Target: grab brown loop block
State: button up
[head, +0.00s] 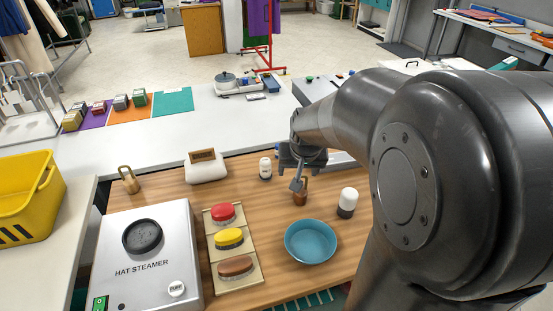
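A small brown block (300,198) stands on the wooden table, right of the middle. Its upper part is hidden by my gripper (298,184), so I cannot make out its loop clearly. My gripper reaches down from the arm onto the top of this block. Its fingers are small and overlap the block in the head view. I cannot tell whether they are closed on it or only around it. A brass-coloured block with a loop on top (129,182) stands apart at the table's far left.
A blue bowl (311,242) and a white-and-black bottle (347,203) stand close to the brown block. A small white bottle (265,168) is left of my gripper. A button panel (208,270) and the hat steamer (152,262) fill the left front.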

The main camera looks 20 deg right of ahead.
jog(key=w+d+f+m, duration=0.1)
jog(key=w+d+f, duration=0.4)
jog(key=f, duration=0.2)
send_over(303, 193)
jog(key=shift+h, duration=0.3)
notch_tip(303, 193, down, 5)
jog(key=shift+r, duration=0.2)
jog(key=shift+s+a+x, duration=0.15)
jog(key=shift+x, duration=1.2)
jog(key=shift+s+a+x, duration=0.15)
jog(key=shift+x, duration=1.2)
jog(key=shift+f, duration=0.1)
jog(key=shift+c, duration=0.3)
jog(key=c, duration=1)
